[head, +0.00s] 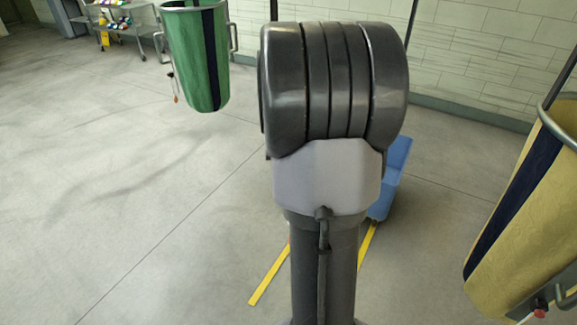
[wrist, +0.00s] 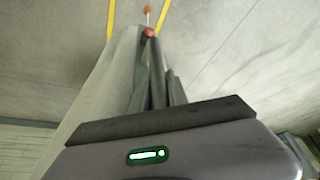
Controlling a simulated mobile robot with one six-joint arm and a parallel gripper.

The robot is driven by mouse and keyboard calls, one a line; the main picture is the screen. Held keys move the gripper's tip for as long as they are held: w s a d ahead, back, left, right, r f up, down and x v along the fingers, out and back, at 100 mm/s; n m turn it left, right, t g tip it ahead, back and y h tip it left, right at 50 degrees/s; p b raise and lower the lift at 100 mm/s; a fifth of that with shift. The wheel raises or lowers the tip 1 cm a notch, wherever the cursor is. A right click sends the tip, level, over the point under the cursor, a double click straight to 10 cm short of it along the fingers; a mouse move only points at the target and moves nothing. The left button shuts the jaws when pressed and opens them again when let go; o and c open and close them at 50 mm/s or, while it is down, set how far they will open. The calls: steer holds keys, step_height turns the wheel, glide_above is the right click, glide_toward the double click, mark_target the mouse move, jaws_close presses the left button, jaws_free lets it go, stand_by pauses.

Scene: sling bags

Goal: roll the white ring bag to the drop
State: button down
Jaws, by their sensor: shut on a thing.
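In the wrist view my gripper (wrist: 150,85) is shut, its dark fingers close together. A pale, off-white bag body (wrist: 98,88) runs along the left of the fingers, and I take it as the white ring bag. The part between the fingers is hidden. A red bead and cord (wrist: 149,31) show just past the fingertips. In the head view my own arm hides the gripper and the white bag. Two yellow floor lines (head: 268,277) run out from behind my arm; they look like a marked bay, but whether it is the drop I cannot tell.
A green bag (head: 196,60) hangs at upper left, and a yellow bag (head: 515,220) is close at right. A blue object (head: 391,180) is partly hidden behind my arm. A cart (head: 110,25) stands at the far left by the wall. The floor at left is clear.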

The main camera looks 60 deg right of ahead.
steer(key=shift+s, duration=0.2)
steer(key=c, duration=1.3)
jaws_free()
steer(key=p+v, duration=0.6)
steer(key=v, duration=1.1)
steer(key=shift+r, duration=0.2)
steer(key=shift+a, duration=0.15)
